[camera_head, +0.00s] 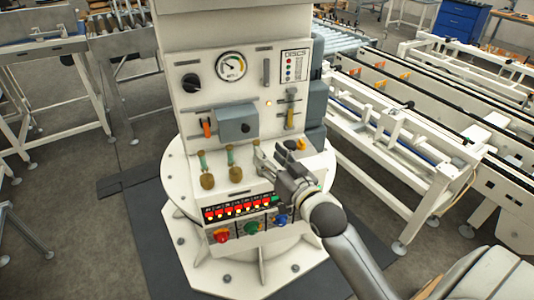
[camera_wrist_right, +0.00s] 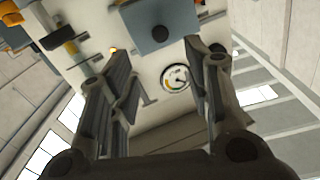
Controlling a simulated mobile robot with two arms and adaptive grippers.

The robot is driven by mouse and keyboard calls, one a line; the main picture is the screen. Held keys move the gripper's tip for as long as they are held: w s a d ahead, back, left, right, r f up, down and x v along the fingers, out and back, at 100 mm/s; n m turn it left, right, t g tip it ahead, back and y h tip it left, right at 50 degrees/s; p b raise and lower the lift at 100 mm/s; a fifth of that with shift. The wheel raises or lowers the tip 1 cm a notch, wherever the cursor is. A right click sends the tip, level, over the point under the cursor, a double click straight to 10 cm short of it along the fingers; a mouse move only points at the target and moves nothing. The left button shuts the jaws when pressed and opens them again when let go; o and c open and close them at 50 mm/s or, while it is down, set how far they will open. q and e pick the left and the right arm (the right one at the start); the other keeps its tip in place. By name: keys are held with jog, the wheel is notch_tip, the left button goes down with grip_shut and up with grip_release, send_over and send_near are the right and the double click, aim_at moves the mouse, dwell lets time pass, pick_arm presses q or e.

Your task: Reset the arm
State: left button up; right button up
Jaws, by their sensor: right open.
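My right gripper (camera_head: 265,160) is in front of the white column panel (camera_head: 208,115), a little above the row of red switches (camera_head: 238,208). In the right wrist view my right gripper (camera_wrist_right: 160,82) has its two fingers spread wide apart with nothing between them. The pressure gauge (camera_head: 230,66) and the grey box (camera_head: 237,123) are on the panel above the gripper. The gauge (camera_wrist_right: 176,79) and the box (camera_wrist_right: 158,22) also show in the right wrist view. My right arm comes in from the lower right. My left gripper is not in view.
A red button (camera_head: 222,235), a green one (camera_head: 252,228) and a blue one (camera_head: 281,220) sit below the switches. Several brass-coloured knobs (camera_head: 207,180) stick out left of the gripper. A white conveyor frame (camera_head: 400,165) stands to the right. Open floor (camera_head: 70,200) lies to the left.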

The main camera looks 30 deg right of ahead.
jog(key=s+a+f+n+g, duration=0.1)
jog(key=s+a+f+g, duration=0.25)
jog(key=s+f, duration=0.3)
jog(key=s+a+f+n+g, duration=0.1)
jog(key=s+a+f+g, duration=0.1)
jog(key=s+f+g, duration=0.4)
jog(key=s+a+f+n+g, duration=0.1)
jog(key=s+a+f+g, duration=0.2)
jog(key=s, duration=0.5)
jog(key=s+a+f+n+g, duration=0.1)
jog(key=s+f+g, duration=0.1)
jog(key=s+f, duration=0.45)
notch_tip(320, 180, down, 25)
jog(key=s+g, duration=0.1)
jog(key=s, duration=0.2)
jog(key=s+d+f+g+b, duration=0.1)
jog(key=s+d+f, duration=0.2)
jog(key=s+f, duration=1.3)
jog(key=shift+s+d+f, duration=0.2)
jog(key=shift+f, duration=0.1)
